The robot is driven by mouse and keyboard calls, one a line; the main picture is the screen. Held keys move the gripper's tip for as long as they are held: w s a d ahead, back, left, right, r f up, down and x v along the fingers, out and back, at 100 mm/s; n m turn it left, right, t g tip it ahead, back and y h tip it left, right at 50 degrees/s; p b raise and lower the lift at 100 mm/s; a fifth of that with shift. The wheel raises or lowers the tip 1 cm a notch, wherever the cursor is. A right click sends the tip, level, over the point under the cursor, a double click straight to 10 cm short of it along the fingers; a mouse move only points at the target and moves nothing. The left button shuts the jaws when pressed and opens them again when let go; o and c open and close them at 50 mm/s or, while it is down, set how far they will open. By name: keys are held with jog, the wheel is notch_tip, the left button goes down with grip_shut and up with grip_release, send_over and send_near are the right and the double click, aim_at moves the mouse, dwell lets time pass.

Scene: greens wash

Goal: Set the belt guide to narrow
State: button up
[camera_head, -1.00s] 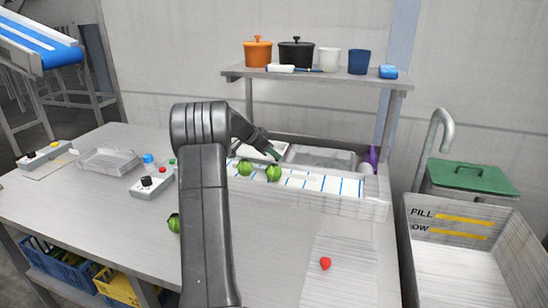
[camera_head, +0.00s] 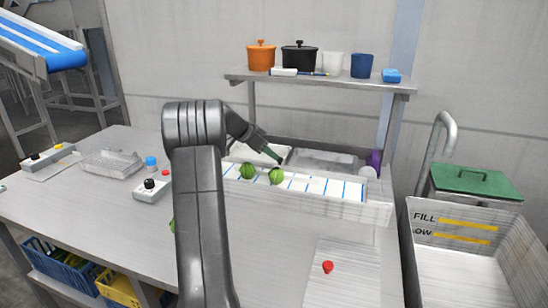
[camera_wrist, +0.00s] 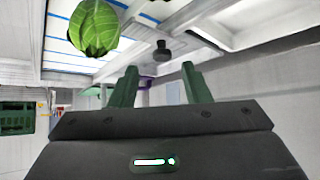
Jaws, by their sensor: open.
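The white belt (camera_head: 298,183) with blue crossbars runs along the back of the table in a pale frame. Two green heads, the left head (camera_head: 247,171) and the right head (camera_head: 276,176), sit on it. A dark knob (camera_wrist: 163,50) shows in the wrist view, just beyond and between my fingertips; whether it belongs to the belt guide I cannot tell. My gripper (camera_wrist: 161,80) has its green fingers apart with nothing between them. In the head view my gripper (camera_head: 272,153) is just behind the belt, angled down to the right. The guide's setting is not readable.
A control box (camera_head: 151,190) with a black knob stands left of my arm, near a clear tray (camera_head: 110,163). A shelf (camera_head: 330,79) with pots and cups stands above the back. A red object (camera_head: 327,267) lies at the front right. A bin (camera_head: 465,250) stands at right.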

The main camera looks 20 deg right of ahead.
aim_at(280, 158)
jog(key=v, duration=1)
jog(key=x, duration=1.3)
jog(key=shift+d+f+p, duration=0.15)
jog(key=shift+d+p, duration=0.1)
jog(key=shift+p, duration=0.05)
jog(key=shift+w+d+f+p, duration=0.1)
jog(key=shift+w+d+p, duration=0.25)
jog(key=shift+p, duration=0.25)
jog(key=shift+s+a+f+b, duration=0.1)
jog(key=shift+b, duration=0.3)
